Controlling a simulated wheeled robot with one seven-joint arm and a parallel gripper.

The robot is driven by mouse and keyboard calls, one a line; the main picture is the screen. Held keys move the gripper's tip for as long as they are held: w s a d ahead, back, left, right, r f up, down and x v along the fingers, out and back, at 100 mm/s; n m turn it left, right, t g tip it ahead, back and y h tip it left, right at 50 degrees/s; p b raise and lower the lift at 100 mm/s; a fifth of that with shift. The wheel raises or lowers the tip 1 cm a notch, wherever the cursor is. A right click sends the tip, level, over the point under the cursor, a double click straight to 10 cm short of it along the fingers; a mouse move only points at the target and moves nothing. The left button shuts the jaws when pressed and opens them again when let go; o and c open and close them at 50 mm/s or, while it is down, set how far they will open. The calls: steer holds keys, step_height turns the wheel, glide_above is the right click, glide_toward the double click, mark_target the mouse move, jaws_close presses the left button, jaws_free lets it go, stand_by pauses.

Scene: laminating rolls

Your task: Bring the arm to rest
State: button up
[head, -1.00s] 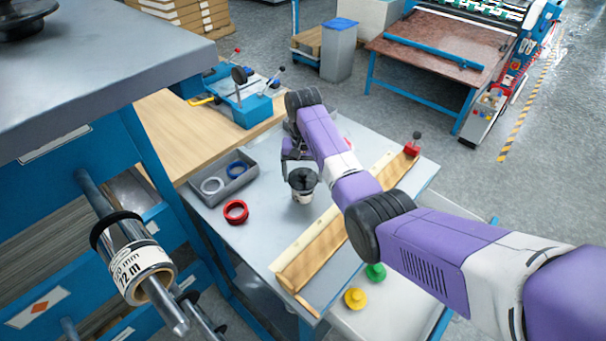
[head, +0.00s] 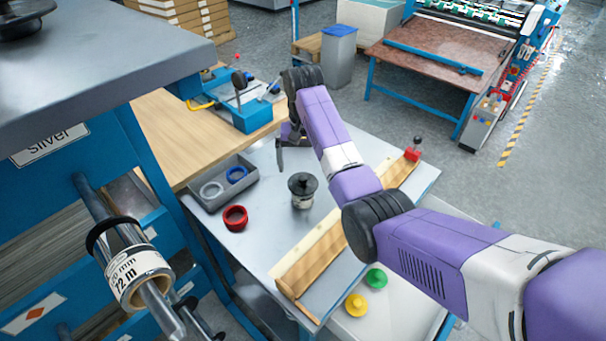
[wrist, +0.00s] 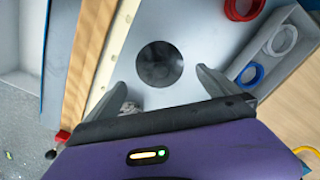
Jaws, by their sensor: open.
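My gripper (head: 291,150) is above the back part of the grey table (head: 262,250), behind a small black-topped roll (head: 303,190) that stands upright on it. In the wrist view my gripper (wrist: 160,82) has its two fingers spread wide with nothing held. The round black top of the roll (wrist: 160,64) shows beyond and between the fingertips there. In the head view the fingers are apart from the roll. My wrist partly hides the far edge of the table.
A grey tray (head: 207,203) with a white and a blue ring, and a red ring (head: 235,218), lie left. A wooden strip (head: 310,262) runs along the right side. Green (head: 376,278) and yellow (head: 356,306) pieces sit below. A roll on a bar (head: 130,278) juts out at front left.

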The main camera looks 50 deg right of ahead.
steer(key=shift+r, duration=0.5)
steer(key=w+d+r+n+t+h, duration=0.1)
steer(key=w+r+t+h, duration=0.1)
steer(key=w+t, duration=0.25)
steer(key=w+d+r+n+t+h, duration=0.1)
steer(key=w+d+r+t, duration=0.15)
steer(key=w, duration=0.35)
steer(key=s+a+f+n+t+h, duration=0.1)
steer(key=s+a+f+n+t, duration=0.25)
steer(key=s+a+t, duration=1)
steer(key=s+a+r+n+g+y, duration=0.1)
steer(key=s+a, duration=0.4)
steer(key=s, duration=0.7)
steer(key=s+a+r+n+g+y+b, duration=0.1)
steer(key=s+a, duration=0.4)
steer(key=s, duration=0.8)
steer(key=s+a+r+n+g+y, duration=0.1)
steer(key=s+a, duration=0.4)
steer(key=s, duration=0.7)
steer(key=g+y, duration=0.1)
steer(key=g, duration=0.1)
steer(key=shift+s+a+r+n+g, duration=0.15)
steer(key=shift+s+r+n+g, duration=0.05)
steer(key=shift+r+n+g, duration=0.15)
